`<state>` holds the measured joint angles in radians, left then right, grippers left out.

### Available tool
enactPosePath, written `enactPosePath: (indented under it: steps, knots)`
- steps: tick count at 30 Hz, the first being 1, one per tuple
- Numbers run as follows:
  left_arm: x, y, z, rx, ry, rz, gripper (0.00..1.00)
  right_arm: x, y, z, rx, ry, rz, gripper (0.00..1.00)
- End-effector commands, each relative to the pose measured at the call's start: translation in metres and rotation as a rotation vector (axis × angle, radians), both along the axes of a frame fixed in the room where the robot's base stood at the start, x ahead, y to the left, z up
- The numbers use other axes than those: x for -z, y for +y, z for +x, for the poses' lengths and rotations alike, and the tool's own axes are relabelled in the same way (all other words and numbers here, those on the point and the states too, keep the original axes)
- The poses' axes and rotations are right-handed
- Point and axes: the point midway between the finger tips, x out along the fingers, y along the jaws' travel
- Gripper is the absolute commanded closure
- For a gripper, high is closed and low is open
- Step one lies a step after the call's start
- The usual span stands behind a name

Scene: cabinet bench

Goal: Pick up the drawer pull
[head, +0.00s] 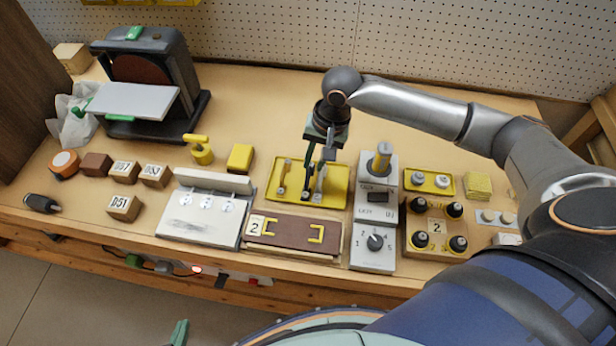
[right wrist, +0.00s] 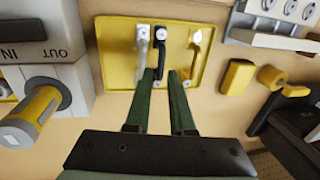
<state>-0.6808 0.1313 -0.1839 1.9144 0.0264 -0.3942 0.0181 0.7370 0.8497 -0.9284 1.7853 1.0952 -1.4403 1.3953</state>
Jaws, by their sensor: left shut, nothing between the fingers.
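A yellow tray (head: 340,188) holds three upright pulls, also seen in the right wrist view (right wrist: 112,72). In that view the pulls are a silver one (right wrist: 142,45) at left, a black one (right wrist: 160,48) in the middle and a brass-coloured one (right wrist: 194,55) at right. My right gripper (head: 312,155) is over the tray. Its green fingers are apart (right wrist: 162,78), with the black pull's near end between their tips; contact cannot be told. My left gripper (head: 180,332) is shut and empty at the bottom edge, with only its green tips showing.
A brown panel (head: 285,236) with two yellow brackets lies in front of the tray. A switch and dial box (head: 374,215) stands close to its right. A white hook board (head: 200,212) and a yellow block (head: 240,157) are to the left. A sander (head: 150,75) stands back left.

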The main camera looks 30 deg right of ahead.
Motion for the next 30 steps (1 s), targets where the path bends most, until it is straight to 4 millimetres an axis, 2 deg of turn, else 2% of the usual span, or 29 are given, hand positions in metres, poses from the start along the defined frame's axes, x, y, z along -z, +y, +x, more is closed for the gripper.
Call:
enactPosePath:
  steps: [7, 12, 19, 25, 30]
  knots:
    - [0.001, 0.0, 0.0, 0.0, 0.0, 0.0, 1.0, 0.034, 0.004, 0.007, -0.001, 0.003, -0.001, 0.79]
    - [0.002, 0.0, 0.0, 0.0, 0.0, 0.0, 1.0, 0.049, 0.007, 0.009, -0.002, 0.001, 0.0, 0.79]
    - [0.002, 0.0, 0.0, 0.0, 0.0, 0.0, 1.0, 0.05, 0.007, 0.009, -0.002, 0.0, 0.0, 0.79]
    - [0.002, 0.0, 0.0, 0.0, -0.001, 0.0, 1.0, 0.05, 0.007, 0.009, -0.002, 0.0, 0.0, 1.0]
    - [0.002, 0.0, 0.001, 0.0, -0.001, 0.0, 1.0, 0.05, 0.007, 0.009, -0.002, 0.0, 0.0, 1.0]
